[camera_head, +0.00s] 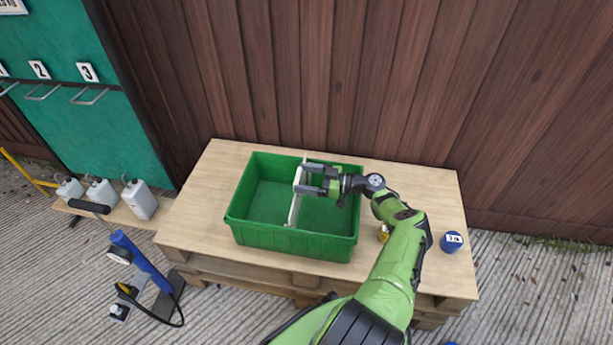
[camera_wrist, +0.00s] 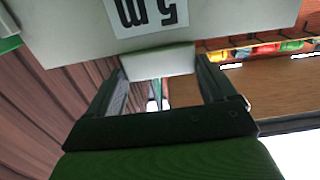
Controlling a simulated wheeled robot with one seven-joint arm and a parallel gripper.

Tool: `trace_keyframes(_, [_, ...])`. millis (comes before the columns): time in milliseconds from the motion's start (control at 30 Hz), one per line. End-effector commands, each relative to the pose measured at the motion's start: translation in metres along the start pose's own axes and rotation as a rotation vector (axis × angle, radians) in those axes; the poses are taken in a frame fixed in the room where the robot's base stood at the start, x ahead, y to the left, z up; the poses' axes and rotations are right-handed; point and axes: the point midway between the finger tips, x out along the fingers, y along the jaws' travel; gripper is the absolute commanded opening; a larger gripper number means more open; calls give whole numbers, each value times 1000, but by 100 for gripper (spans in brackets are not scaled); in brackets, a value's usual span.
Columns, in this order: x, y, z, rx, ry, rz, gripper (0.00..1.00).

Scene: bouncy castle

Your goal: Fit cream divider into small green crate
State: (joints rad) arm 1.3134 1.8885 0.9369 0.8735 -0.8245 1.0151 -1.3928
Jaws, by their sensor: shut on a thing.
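The green crate (camera_head: 294,241) stands on a pale wooden table. The cream divider (camera_head: 294,211) stands on edge across the crate's middle, running from front to back. Its far end shows near the crate's back wall and its lower end near the front wall. I cannot tell whether it is fully seated. My gripper (camera_head: 304,178) reaches in from the right and is shut on the divider's upper part. In the wrist view the gripper's fingers (camera_wrist: 160,72) close on the pale divider (camera_wrist: 75,30), which carries a "5 m" label.
The wooden table (camera_head: 190,215) has bare room left and right of the crate. A small yellow object (camera_head: 383,234) sits beside my arm. A blue container (camera_head: 451,242) is at the right edge. A brown plank wall (camera_head: 330,80) stands behind. White jugs (camera_head: 103,192) stand at left.

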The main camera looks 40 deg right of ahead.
Motion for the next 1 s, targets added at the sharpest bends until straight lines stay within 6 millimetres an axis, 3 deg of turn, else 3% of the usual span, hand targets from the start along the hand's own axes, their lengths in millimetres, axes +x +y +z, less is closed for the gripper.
trace_keyframes(1000, [1, 1, 30, -2, 0, 1, 49])
